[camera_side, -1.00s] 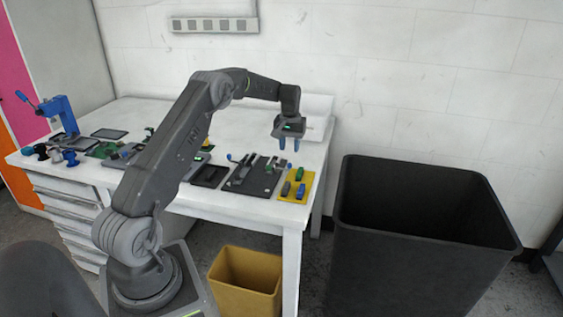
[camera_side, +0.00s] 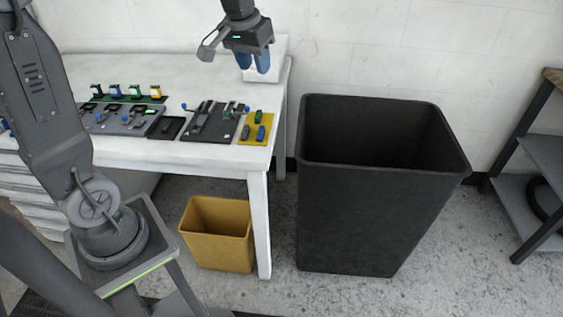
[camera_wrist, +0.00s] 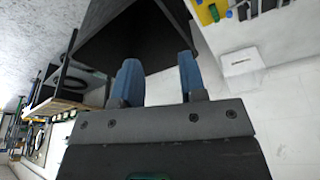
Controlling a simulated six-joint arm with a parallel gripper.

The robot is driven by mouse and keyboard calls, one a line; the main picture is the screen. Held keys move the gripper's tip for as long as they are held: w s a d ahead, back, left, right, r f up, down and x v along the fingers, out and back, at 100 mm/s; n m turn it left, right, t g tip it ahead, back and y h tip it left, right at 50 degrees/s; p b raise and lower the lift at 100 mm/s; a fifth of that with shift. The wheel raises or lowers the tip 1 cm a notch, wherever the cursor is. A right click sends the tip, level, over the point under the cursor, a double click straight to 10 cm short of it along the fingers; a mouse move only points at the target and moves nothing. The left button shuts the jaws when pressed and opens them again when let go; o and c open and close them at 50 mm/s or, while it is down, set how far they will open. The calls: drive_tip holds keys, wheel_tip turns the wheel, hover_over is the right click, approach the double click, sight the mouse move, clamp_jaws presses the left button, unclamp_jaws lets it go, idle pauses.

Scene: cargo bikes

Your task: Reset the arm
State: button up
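My gripper (camera_side: 254,66) hangs above the back right part of the white table, near the wall. Its two blue fingers point down and stand apart with nothing between them in the side view. The wrist view also shows the blue fingers (camera_wrist: 158,80) apart and empty, with the black bin beyond them. My grey arm stands at the left of the side view, and its middle part runs out of the top of the picture.
The white table (camera_side: 180,70) holds a yellow tray (camera_side: 247,137) with small green, blue and dark parts, and a dark board (camera_side: 208,130). A large black bin (camera_side: 350,210) stands right of the table. A yellow bin (camera_side: 215,240) is on the floor. A shelf (camera_side: 545,150) is at right.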

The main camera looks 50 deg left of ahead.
drive_tip(key=s+d+f+m+t, duration=0.1)
drive_tip(key=s+d+m, duration=0.1)
drive_tip(key=s+d, duration=0.3)
drive_tip(key=s+d+f+m+t, duration=0.1)
drive_tip(key=s+d, duration=0.5)
drive_tip(key=s, duration=0.8)
drive_tip(key=shift+m+t+h, duration=0.4)
drive_tip(key=shift+m, duration=0.1)
